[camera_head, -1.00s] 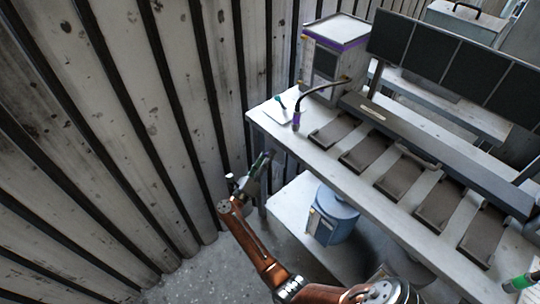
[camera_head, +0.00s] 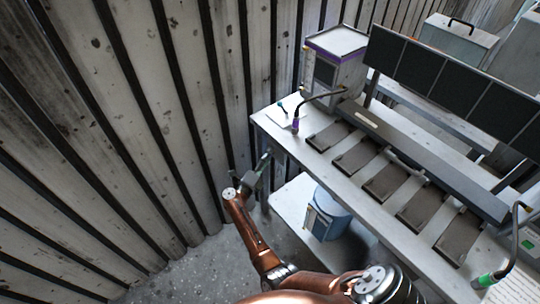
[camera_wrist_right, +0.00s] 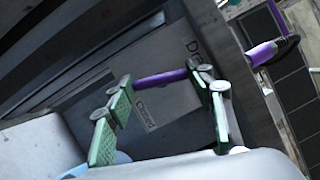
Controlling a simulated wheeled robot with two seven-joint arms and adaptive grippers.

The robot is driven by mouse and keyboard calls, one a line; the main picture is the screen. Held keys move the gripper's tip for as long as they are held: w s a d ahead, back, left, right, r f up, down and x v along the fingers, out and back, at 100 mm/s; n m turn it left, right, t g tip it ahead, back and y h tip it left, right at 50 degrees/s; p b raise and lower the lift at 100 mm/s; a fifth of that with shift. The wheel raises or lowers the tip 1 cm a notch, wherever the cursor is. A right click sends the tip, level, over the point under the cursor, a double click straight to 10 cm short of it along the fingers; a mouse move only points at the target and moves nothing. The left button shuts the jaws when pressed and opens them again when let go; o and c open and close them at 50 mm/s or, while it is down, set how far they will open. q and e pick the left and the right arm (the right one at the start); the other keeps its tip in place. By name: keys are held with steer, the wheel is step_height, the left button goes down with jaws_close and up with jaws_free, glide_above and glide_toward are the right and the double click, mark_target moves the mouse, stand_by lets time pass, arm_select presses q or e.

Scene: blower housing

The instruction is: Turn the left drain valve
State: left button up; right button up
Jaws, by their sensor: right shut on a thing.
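My right gripper (camera_head: 262,163) is at the left end of the workbench, just below its top. In the right wrist view, its green fingers (camera_wrist_right: 164,100) stand on either side of a purple bar-shaped handle (camera_wrist_right: 160,78), with their tips at its ends. The gripper is shut on this handle. Behind it is a grey label plate (camera_wrist_right: 172,98) with the word "Closed" and a larger word starting with "D", partly hidden. In the head view the handle is too small or hidden to make out. My left gripper is not in view.
The workbench (camera_head: 283,140) carries several dark trays (camera_head: 385,182), a purple-tipped gooseneck (camera_head: 296,124) and a grey box (camera_head: 335,62). A blue drum (camera_head: 333,205) stands on the shelf underneath. A ribbed wall (camera_head: 130,130) runs close along the left. Bare floor shows below the arm.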

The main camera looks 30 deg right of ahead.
steer(key=shift+w+a+r+n+p, duration=0.1)
steer(key=shift+n+p, duration=0.4)
steer(key=o, duration=1)
steer(key=shift+o, duration=0.8)
